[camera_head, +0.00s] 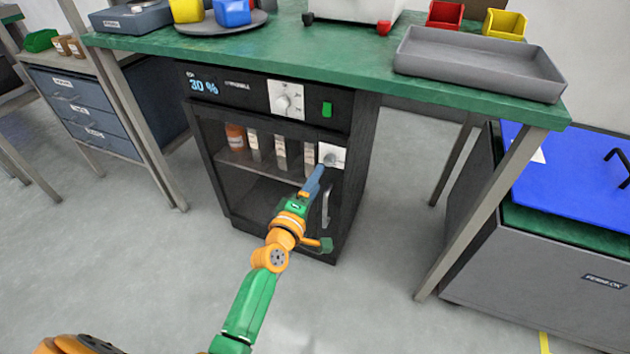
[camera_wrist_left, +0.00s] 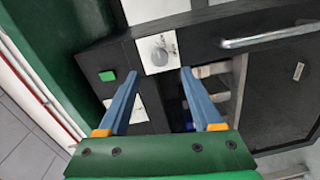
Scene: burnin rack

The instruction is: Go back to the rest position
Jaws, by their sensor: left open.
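My left gripper (camera_head: 322,172) reaches in from the bottom of the head view, in front of the dark rack cabinet (camera_head: 359,140) under the green bench. In the left wrist view my left gripper (camera_wrist_left: 160,72) shows two blue-grey fingers spread apart with nothing held between them. A white plate with a round knob (camera_wrist_left: 158,50) lies beyond the fingertips, beside a green button (camera_wrist_left: 107,76). In the head view, a lower white plate (camera_head: 336,153) is close to the fingertips and partly covered; contact cannot be told. My right gripper is not in view.
The bench top (camera_head: 350,58) overhangs the cabinet and carries a grey tray (camera_head: 480,66). A bench leg (camera_head: 478,220) and a grey crate with a blue lid (camera_head: 570,165) stand at right. Drawers (camera_head: 70,95) stand at left. The floor in front is clear.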

